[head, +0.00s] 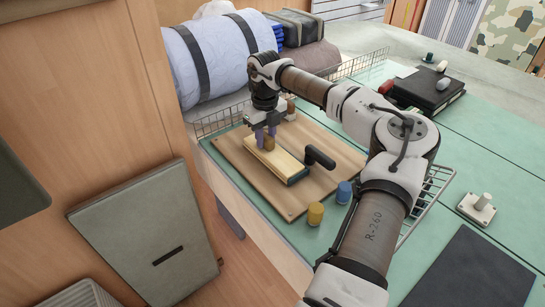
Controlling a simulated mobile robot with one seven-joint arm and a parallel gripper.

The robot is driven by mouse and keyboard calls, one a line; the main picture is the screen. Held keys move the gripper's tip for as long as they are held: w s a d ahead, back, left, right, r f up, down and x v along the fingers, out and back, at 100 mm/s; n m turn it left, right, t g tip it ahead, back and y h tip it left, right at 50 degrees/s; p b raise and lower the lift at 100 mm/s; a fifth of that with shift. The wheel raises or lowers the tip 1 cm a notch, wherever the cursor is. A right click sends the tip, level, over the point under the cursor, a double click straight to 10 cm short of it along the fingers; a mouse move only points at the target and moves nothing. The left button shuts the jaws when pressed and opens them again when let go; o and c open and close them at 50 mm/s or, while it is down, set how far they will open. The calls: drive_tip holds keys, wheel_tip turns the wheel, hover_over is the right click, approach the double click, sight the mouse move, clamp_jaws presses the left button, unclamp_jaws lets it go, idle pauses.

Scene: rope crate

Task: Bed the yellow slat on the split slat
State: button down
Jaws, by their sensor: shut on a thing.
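My gripper (266,139) is over the wooden board (322,190), its purple fingertips shut around a small brownish-yellow knob that seems to stand on the yellow slat. The yellow slat (282,167) is a long pale bar lying roughly level, running from upper left to lower right. A dark blue-grey piece (298,179) shows under its lower right end; it may be the split slat, which is otherwise hidden. I cannot tell whether the two touch along their length. A black-handled clamp (320,157) stands close beside the slat's right end.
A yellow cylinder (316,213) and a blue cylinder (344,192) stand by the board's front right edge. A wire rim (222,120) borders the green surface. A rolled blue bedding (222,62) lies behind. A black case (427,90) is back right.

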drive_tip(key=shift+f, duration=0.15)
drive_tip(key=c, duration=1.1)
unclamp_jaws()
drive_tip(key=shift+o, duration=0.2)
wheel_tip(320, 180, up, 14)
drive_tip(key=b, duration=0.1)
drive_tip(key=shift+b, duration=0.35)
drive_tip(key=shift+f, duration=0.1)
